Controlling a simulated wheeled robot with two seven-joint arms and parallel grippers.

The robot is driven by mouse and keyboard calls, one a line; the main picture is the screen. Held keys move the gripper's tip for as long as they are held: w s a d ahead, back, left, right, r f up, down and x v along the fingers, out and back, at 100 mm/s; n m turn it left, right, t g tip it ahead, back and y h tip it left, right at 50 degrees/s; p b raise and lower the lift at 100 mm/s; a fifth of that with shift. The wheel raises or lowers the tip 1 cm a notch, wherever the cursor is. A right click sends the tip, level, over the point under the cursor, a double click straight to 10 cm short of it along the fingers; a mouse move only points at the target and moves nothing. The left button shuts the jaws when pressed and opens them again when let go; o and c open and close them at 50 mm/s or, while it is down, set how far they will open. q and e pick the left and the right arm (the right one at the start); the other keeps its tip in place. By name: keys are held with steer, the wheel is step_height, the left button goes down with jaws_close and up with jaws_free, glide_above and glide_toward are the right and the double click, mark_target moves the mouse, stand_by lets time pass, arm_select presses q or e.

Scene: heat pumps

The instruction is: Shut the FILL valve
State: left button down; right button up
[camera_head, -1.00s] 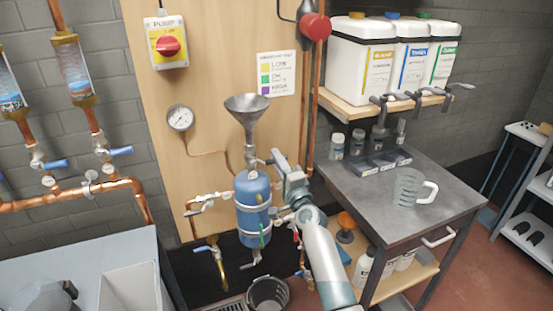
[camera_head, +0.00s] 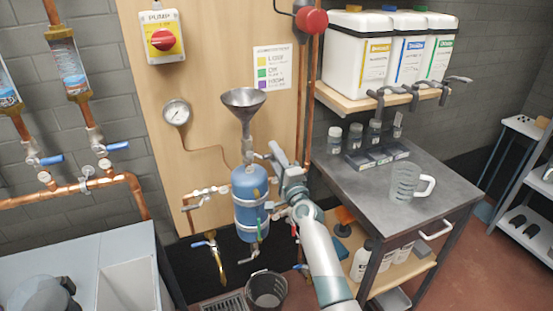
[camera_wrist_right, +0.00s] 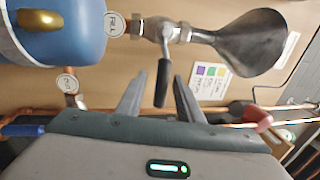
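The FILL valve (camera_wrist_right: 166,31) is a metal valve on the short pipe between the blue tank (camera_head: 250,200) and the grey funnel (camera_head: 243,101). A round tag (camera_wrist_right: 114,24) hangs beside it; its lettering is hard to read. Its dark lever (camera_wrist_right: 162,84) sticks out crosswise to the pipe in the wrist view. My right gripper (camera_wrist_right: 160,98) is open, with the lever's end between its fingers; contact is unclear. In the head view the right gripper (camera_head: 276,158) is just right of the valve and partly hides that area. My left gripper is not in view.
A second tagged fitting (camera_wrist_right: 68,83) and copper pipes are near the gripper. A pressure gauge (camera_head: 177,112) is on the wooden board. A bucket (camera_head: 267,289) stands below the tank. The metal bench (camera_head: 440,195) with a jug (camera_head: 405,182) is on the right.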

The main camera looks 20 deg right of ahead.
steer(key=shift+s, duration=0.1)
